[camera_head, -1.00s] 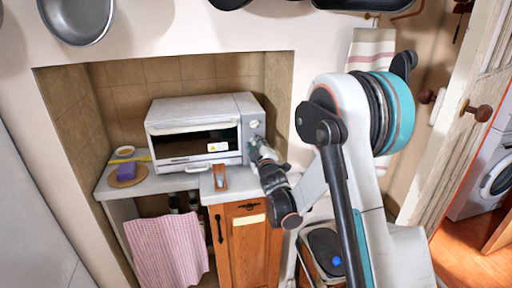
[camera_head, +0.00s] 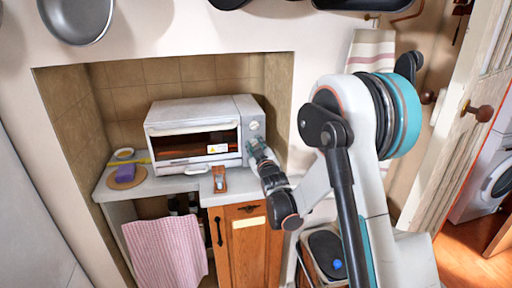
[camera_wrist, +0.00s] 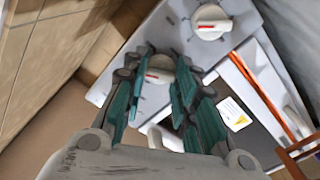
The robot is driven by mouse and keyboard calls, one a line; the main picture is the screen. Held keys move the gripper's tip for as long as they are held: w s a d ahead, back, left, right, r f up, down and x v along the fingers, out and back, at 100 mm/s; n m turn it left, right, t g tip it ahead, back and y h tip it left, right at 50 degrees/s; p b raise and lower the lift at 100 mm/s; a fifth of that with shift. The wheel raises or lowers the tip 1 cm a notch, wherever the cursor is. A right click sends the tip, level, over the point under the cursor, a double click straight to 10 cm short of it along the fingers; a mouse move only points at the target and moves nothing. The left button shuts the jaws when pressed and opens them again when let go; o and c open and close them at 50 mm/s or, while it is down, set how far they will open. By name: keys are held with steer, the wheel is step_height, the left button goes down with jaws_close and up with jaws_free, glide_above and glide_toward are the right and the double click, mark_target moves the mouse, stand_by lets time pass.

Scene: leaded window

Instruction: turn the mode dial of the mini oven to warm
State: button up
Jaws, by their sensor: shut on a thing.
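The mini oven (camera_head: 193,110) is a white box in the tiled alcove, with its door shut and an orange-red glow behind the glass. Its control panel is on the right side of the front. The upper dial (camera_head: 253,125) is free; it also shows in the wrist view (camera_wrist: 211,22), white with a red mark. My gripper (camera_head: 257,150) is at the panel below it, shut on a lower white dial (camera_wrist: 160,70) with a red mark. The fingers flank this dial in the wrist view. I cannot read the panel's labels or tell what setting the dial points to.
The oven stands on a grey counter (camera_head: 150,186). A small orange-brown item (camera_head: 219,180) lies at the counter's front, near my arm. A purple sponge (camera_head: 124,172) sits on a round board at the left. A pink towel (camera_head: 166,250) hangs below; pans hang above.

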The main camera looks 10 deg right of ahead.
steer(key=shift+f, duration=0.1)
steer(key=o, duration=1)
steer(key=shift+o, duration=0.2)
steer(key=shift+s, duration=0.15)
steer(key=s, duration=1.1)
steer(key=shift+s, duration=0.4)
